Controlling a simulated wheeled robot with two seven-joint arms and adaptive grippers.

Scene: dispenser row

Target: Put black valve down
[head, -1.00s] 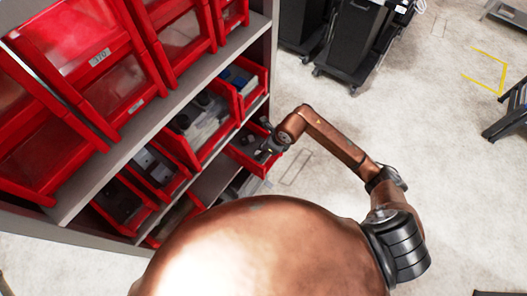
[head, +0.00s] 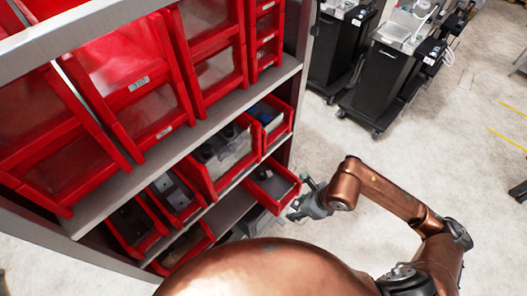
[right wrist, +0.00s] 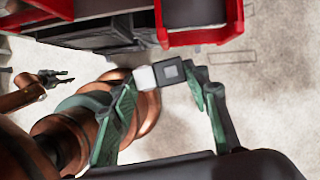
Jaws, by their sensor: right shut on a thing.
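My right gripper (head: 306,201) is just outside the front of a small red bin (head: 284,198) at the right end of the lower shelf. In the right wrist view its green-padded fingers (right wrist: 170,80) are closed on a small block, dark with a grey square face and a white part at one side; I take it as the black valve (right wrist: 176,71). In the head view the valve cannot be made out at the gripper. My left gripper (right wrist: 57,77) shows small at the left of the right wrist view, its two fingers apart and empty. It is not in the head view.
The small bin holds a dark item (head: 264,174). Big red bins fill the upper shelf (head: 215,125). Black carts (head: 380,85) stand behind on the right.

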